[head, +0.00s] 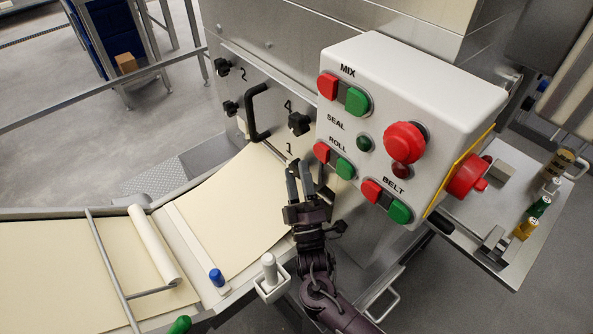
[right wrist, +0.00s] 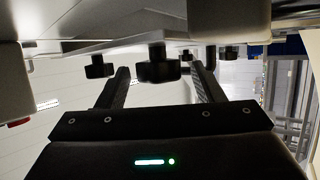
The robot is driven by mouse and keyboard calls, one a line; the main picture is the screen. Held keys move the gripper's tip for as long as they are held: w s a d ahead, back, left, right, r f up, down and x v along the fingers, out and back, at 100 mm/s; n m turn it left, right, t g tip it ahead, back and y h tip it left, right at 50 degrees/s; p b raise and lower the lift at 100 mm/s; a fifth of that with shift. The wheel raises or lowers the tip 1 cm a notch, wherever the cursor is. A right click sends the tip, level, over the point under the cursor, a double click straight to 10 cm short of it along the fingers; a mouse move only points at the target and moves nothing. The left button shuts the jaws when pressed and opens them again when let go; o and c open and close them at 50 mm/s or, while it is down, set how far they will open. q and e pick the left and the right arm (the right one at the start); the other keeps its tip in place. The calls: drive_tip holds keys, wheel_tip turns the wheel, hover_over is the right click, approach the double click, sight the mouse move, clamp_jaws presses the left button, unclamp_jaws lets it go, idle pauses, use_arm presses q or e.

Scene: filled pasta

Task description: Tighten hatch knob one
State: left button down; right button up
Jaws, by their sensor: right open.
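The steel hatch (head: 262,92) carries black knobs and a black bar handle (head: 257,112). The printed numeral 1 shows low on its right side, and the knob beside it is hidden behind my right gripper (head: 305,174) in the head view. My right gripper is open, with its fingers pointing at that spot. In the right wrist view a black knob (right wrist: 158,70) stands between the two fingers, apart from both; it appears to be knob one. Another knob (head: 299,123) sits just above by the numeral 4. Two more, an upper left knob (head: 222,67) and a lower left knob (head: 230,108), are visible. My left gripper is out of view.
A white control box (head: 400,90) with red and green buttons juts out close to the right of my right gripper. A pasta sheet (head: 225,215) and a roller (head: 152,245) lie on the left. A small side table (head: 505,265) with bottles stands at the right.

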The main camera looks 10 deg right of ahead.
sight(298, 175)
drive_tip(key=b+v, duration=0.1)
drive_tip(key=v, duration=0.4)
drive_tip(key=shift+s+d+f, duration=0.1)
drive_tip(key=shift+s+f, duration=0.1)
drive_tip(key=shift+s, duration=0.05)
drive_tip(key=r+n+g+p, duration=0.1)
drive_tip(key=g, duration=0.1)
drive_tip(key=s+r+n+g+y+p, duration=0.1)
drive_tip(key=n+g+p, duration=0.1)
drive_tip(key=shift+d+r, duration=0.25)
drive_tip(key=shift+r, duration=0.1)
drive_tip(key=x, duration=0.7)
drive_tip(key=shift+w+f+p, duration=0.15)
drive_tip(key=shift+w+p, duration=0.1)
drive_tip(key=shift+p, duration=0.15)
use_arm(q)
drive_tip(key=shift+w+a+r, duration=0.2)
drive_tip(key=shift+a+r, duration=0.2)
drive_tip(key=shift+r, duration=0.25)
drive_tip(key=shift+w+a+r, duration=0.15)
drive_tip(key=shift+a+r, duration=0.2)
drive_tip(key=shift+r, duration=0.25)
